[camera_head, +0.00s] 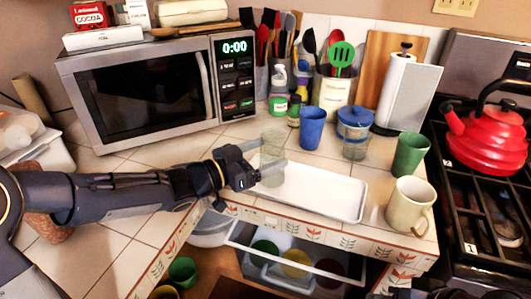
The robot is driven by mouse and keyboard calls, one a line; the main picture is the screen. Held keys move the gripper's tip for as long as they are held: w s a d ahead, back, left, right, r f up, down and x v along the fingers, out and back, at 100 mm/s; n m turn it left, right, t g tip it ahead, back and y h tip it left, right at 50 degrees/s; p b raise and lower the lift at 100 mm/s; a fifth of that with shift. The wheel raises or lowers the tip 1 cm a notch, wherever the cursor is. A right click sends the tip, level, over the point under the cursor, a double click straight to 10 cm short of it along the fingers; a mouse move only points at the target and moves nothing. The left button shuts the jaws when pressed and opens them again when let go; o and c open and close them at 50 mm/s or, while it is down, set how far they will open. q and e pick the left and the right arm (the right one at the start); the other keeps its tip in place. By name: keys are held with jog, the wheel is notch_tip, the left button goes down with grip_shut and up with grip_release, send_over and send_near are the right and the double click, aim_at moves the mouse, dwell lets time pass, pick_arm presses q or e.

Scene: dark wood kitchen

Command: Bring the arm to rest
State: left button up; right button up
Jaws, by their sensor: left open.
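My left arm reaches in from the left over the counter. My left gripper (268,168) is open, just above the left end of a white tray (330,194). A clear greenish glass (272,140) stands at the fingers and partly shows behind them. I cannot tell whether the fingers touch it.
A microwave (150,85) stands behind my arm. A red kettle (487,138) is on the stove at right. An open drawer (290,250) holds bowls below.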

pick_arm(q)
jog(key=v, duration=0.7)
jog(key=shift+s+a+r+p, duration=0.1)
jog(key=shift+a+r+p, duration=0.1)
jog(key=shift+p, duration=0.15)
jog(key=shift+a, duration=0.15)
jog(key=s+a+r+n+t+y+p, duration=0.1)
jog(key=a+r+n+t+y+p, duration=0.1)
jog(key=a+n+y+p, duration=0.25)
jog(key=a+r+n+t+y+p, duration=0.1)
jog(key=a+r+n+y, duration=0.2)
jog(key=a+y, duration=0.4)
jog(key=s+a+f+n+g+y+p, duration=0.1)
jog(key=s+a+n+g+y+p, duration=0.2)
jog(key=s+a, duration=0.45)
jog(key=s+d+f+n+g+h+p, duration=0.1)
jog(key=s+d+g, duration=0.1)
jog(key=s, duration=0.6)
jog(key=s+d+f+g+h, duration=0.1)
jog(key=s+d+g+h, duration=0.1)
jog(key=s+d, duration=0.3)
jog(key=s, duration=0.3)
jog(key=shift+f+n+g+p, duration=0.35)
jog(key=shift+g+p, duration=0.05)
